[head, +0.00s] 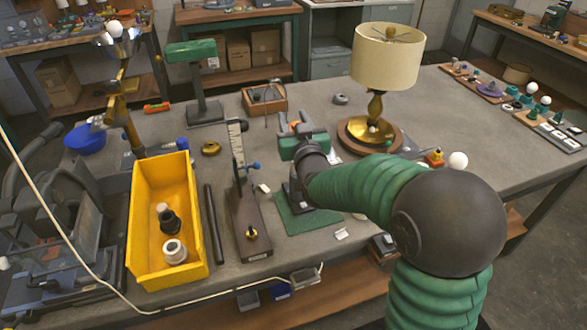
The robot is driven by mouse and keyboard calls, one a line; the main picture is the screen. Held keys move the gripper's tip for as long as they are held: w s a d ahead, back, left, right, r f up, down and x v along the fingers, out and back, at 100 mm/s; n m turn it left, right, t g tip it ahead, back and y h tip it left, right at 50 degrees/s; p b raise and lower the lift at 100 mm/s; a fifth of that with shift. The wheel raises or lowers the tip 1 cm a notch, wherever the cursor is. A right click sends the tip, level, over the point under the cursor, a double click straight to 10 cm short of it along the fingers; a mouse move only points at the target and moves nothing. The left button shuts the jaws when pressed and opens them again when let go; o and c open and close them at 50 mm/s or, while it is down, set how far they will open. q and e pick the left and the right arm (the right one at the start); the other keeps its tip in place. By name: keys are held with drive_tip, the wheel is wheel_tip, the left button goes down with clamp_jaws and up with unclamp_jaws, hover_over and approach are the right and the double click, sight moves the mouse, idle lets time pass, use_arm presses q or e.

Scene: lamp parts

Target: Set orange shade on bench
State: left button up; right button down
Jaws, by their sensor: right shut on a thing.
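My right arm comes in from the lower right, and its gripper (294,138) is over the middle of the bench (330,112). My left gripper is not in view.
A brass lamp with a cream shade (386,58) stands behind and right of the gripper. A yellow bin (142,215), a dark rod (214,222) and an upright ruler (237,142) are to the left. A wooden box (282,104) is behind. The bench's right part has bare room.

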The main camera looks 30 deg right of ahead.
drive_tip(key=shift+s+d+r, duration=0.1)
drive_tip(key=shift+s, duration=0.15)
wheel_tip(320, 180, down, 10)
drive_tip(key=shift+r+b, duration=0.15)
drive_tip(key=shift+b, duration=0.7)
drive_tip(key=shift+s, duration=0.15)
drive_tip(key=c, duration=0.8)
unclamp_jaws()
drive_tip(key=shift+c, duration=0.2)
